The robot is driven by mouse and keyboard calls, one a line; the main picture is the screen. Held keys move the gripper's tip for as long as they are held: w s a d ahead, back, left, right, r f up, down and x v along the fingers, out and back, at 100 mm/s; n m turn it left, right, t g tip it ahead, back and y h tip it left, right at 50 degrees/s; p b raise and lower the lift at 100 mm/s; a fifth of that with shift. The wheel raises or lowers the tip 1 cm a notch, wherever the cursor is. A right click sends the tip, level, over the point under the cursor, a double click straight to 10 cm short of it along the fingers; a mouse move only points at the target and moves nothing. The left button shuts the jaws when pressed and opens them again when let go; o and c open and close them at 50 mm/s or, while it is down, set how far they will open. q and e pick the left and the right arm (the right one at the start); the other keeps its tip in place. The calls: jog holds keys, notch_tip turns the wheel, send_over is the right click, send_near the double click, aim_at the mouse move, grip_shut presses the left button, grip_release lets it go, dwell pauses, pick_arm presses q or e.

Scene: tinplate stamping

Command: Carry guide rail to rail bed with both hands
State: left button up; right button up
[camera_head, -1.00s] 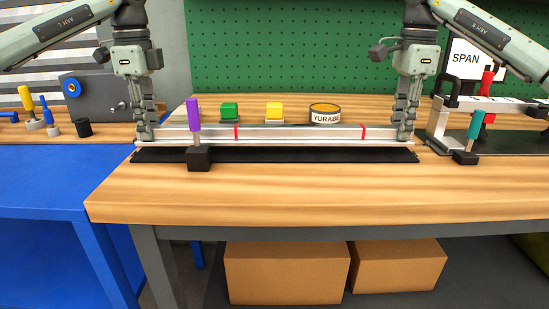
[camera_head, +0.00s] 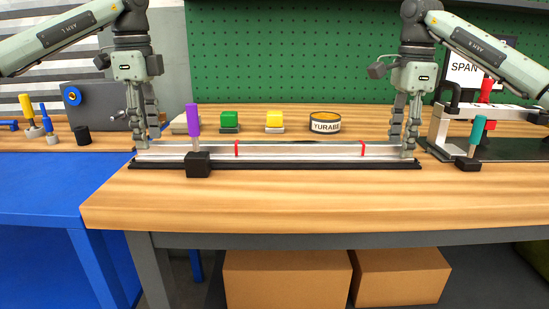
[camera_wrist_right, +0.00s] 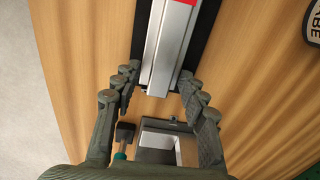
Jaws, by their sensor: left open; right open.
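The silver guide rail (camera_head: 300,150) with two red marks lies along the black rail bed (camera_head: 300,165) on the wooden bench. It also shows in the right wrist view (camera_wrist_right: 170,45), over the black bed (camera_wrist_right: 208,25). My left gripper (camera_head: 148,143) is open at the rail's left end. My right gripper (camera_head: 403,147) is open at its right end. In the right wrist view, my right fingers (camera_wrist_right: 160,93) stand apart on both sides of the rail end, with gaps. The purple-handled clamp (camera_head: 193,122) stands in front of the rail at left and hides part of it.
A teal-handled clamp (camera_head: 476,132) and a grey-white fixture (camera_head: 445,125) stand close to the right of the bed. A green block (camera_head: 229,119), a yellow block (camera_head: 274,119) and a round tin (camera_head: 325,122) are behind the rail. The bench front is clear.

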pick_arm(q)
notch_tip(320, 180, up, 10)
pick_arm(e)
notch_tip(320, 180, up, 12)
dwell(0.6)
